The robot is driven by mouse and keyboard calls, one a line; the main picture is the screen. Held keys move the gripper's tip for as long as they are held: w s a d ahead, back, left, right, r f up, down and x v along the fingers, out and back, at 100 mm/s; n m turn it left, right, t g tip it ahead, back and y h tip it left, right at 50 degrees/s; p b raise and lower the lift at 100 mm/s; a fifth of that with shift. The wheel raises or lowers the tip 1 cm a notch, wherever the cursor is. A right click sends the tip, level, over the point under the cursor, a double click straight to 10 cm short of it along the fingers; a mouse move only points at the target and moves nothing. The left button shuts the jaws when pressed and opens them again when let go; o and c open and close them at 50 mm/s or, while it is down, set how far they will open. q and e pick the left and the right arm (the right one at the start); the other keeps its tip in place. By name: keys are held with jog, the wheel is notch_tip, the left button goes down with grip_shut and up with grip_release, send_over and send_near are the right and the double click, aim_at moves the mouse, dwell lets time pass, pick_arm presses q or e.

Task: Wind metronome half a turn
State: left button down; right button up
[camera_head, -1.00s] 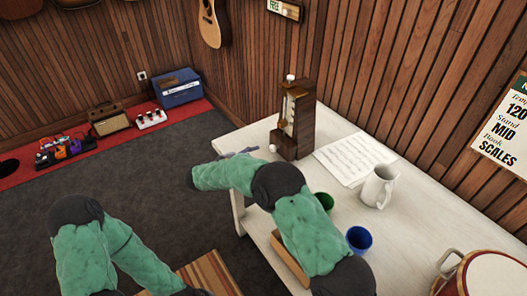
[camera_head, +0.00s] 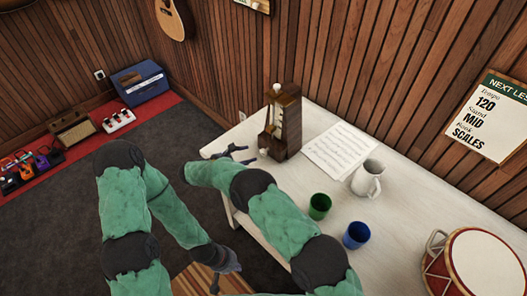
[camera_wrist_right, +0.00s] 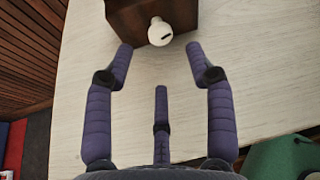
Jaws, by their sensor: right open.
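The metronome (camera_head: 285,122) is a dark wooden box standing upright on the white table, with a pale knob on top and a white winding knob (camera_head: 264,153) low on its left side. In the right wrist view its side (camera_wrist_right: 185,12) and the winding knob (camera_wrist_right: 160,33) are at the top. My right gripper (camera_head: 235,153) is just left of the knob. In the wrist view this gripper (camera_wrist_right: 160,48) is open, its fingertips on either side of the knob, apart from it. My left gripper (camera_head: 226,272) is low, in front of the table, empty, its fingers spread.
On the white table (camera_head: 395,222) are sheet music (camera_head: 340,150), a white mug (camera_head: 368,180), a green cup (camera_head: 319,206), a blue cup (camera_head: 356,235) and a drum (camera_head: 485,262). A wooden wall stands behind. Pedals and amplifiers sit on the floor at left.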

aim_at(262, 152)
jog(key=b+x, duration=0.1)
jog(key=x, duration=0.7)
jog(key=shift+w, duration=0.1)
jog(key=shift+c, duration=0.3)
grip_shut()
